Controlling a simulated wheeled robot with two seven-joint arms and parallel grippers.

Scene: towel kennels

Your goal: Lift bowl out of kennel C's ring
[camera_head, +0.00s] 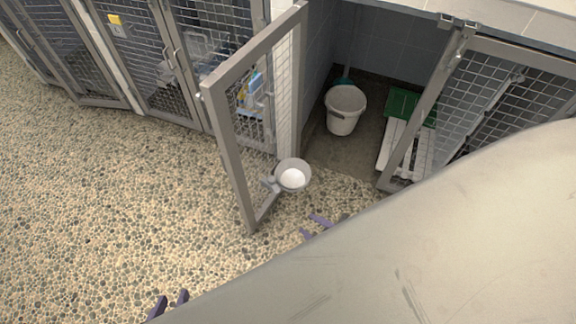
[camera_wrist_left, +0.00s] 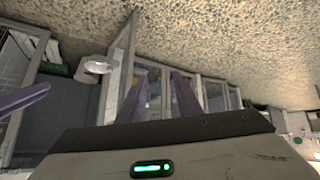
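A grey bowl with a white inside (camera_head: 292,176) sits in the ring (camera_head: 270,184) on the open kennel door (camera_head: 232,150). The bowl also shows in the left wrist view (camera_wrist_left: 98,64), by the door frame. My left gripper (camera_head: 171,298) is low in the head view, left of the bowl and well apart from it; its two purple fingers are spread and empty. My right gripper (camera_head: 312,227) is just below and right of the bowl, not visibly touching it. Its purple fingertips look apart; my pale arm hides the rest.
Inside the open kennel stand a white bucket (camera_head: 345,108), a green tray (camera_head: 403,103) and a white slatted board (camera_head: 392,148). Another mesh door (camera_head: 500,100) is at right. Closed kennels line the upper left. The pebbled floor (camera_head: 90,210) at left is clear.

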